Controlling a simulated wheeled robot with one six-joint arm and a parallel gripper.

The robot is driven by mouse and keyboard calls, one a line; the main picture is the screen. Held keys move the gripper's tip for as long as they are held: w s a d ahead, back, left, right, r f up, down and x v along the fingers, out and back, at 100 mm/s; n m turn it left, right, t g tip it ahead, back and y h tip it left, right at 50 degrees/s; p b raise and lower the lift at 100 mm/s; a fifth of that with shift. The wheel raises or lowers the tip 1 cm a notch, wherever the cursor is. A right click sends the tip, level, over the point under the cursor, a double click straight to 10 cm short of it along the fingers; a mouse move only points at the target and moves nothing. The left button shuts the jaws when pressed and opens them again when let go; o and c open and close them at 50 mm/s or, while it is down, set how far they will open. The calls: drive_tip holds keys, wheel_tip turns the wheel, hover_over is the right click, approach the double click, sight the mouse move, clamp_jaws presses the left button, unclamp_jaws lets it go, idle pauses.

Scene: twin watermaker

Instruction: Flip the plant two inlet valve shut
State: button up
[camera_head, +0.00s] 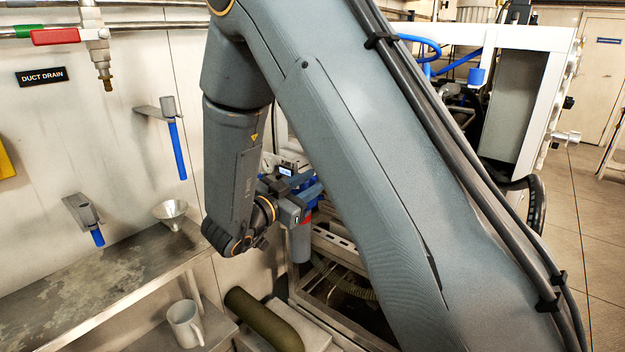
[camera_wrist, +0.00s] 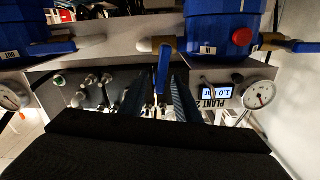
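In the wrist view a blue lever handle (camera_wrist: 163,68) on a brass valve body sits at the middle and points toward my gripper. My gripper (camera_wrist: 160,100) has its two dark ribbed fingers apart, one on each side of the lever's line. The lever's tip is between or just beyond the fingertips; I cannot tell whether they touch. In the head view my gripper (camera_head: 292,208) is at the blue-topped equipment, partly hidden by my arm, and the lever cannot be made out.
Other blue levers show at left (camera_wrist: 40,48) and right (camera_wrist: 290,46), beside blue housings (camera_wrist: 220,25). Gauges (camera_wrist: 258,95) and a lit display flank the panel. A steel bench (camera_head: 90,290), a mug (camera_head: 185,323) and a funnel (camera_head: 171,212) stand at left.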

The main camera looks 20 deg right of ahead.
drive_tip(key=shift+w+d, duration=0.1)
clamp_jaws()
drive_tip(key=shift+w+r+n+p, duration=0.1)
drive_tip(key=shift+n+p, duration=0.3)
drive_tip(key=shift+p, duration=0.15)
drive_tip(key=shift+w+a+n+p, duration=0.3)
drive_tip(key=shift+n+p, duration=0.4)
drive_tip(key=shift+n, duration=0.2)
unclamp_jaws()
